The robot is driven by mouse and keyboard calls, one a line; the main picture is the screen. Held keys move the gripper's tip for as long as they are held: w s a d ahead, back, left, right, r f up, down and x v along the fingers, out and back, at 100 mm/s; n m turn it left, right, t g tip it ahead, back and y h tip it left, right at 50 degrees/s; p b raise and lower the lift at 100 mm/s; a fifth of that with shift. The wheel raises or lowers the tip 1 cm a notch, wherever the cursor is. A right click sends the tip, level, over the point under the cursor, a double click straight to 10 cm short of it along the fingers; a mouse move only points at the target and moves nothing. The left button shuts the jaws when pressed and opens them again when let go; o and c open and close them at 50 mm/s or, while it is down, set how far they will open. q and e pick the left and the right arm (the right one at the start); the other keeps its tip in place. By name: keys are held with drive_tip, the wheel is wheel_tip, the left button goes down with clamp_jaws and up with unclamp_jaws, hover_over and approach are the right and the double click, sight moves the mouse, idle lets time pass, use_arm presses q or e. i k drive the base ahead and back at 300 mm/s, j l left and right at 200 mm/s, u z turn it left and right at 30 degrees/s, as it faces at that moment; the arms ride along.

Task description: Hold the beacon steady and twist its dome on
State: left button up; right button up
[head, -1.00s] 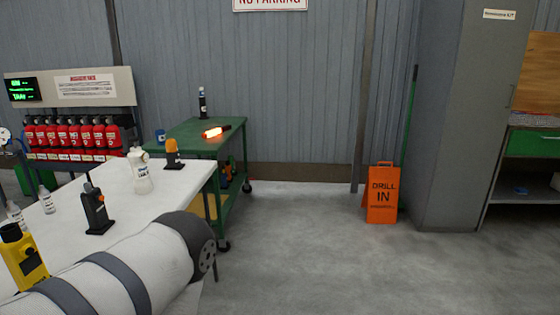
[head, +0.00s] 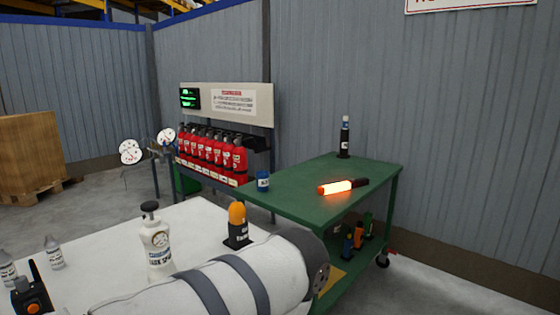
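A beacon (head: 237,225) with an orange dome on a black base stands upright on the white table (head: 205,215), near its far right corner. I cannot tell whether the dome is screwed on or only resting there. A white bottle with a black top (head: 156,240) stands to its left. Neither of my grippers shows in the head view, so nothing is seen touching the beacon. The near right part of the table is hidden.
A green cart (head: 300,190) stands behind the table, with a glowing orange wand (head: 342,187), a dark bottle (head: 345,138) and a blue can (head: 263,181) on top. Red extinguishers (head: 212,152) line a rack at the wall. Small bottles (head: 54,252) and a black radio (head: 32,293) are at the left.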

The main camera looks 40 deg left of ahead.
sight(237, 211)
drive_tip(key=i+z, duration=0.15)
drive_tip(key=i, duration=0.3)
drive_tip(key=i+j+z, duration=0.15)
drive_tip(key=i, duration=0.35)
drive_tip(key=i+z, duration=0.15)
drive_tip(key=i, duration=0.3)
drive_tip(key=i+j+z, duration=0.2)
drive_tip(key=i, duration=0.25)
drive_tip(key=i+j+z, duration=0.15)
drive_tip(key=i+j, duration=0.15)
drive_tip(key=i, duration=0.15)
drive_tip(key=i+j+z, duration=0.1)
drive_tip(key=z, duration=5.15)
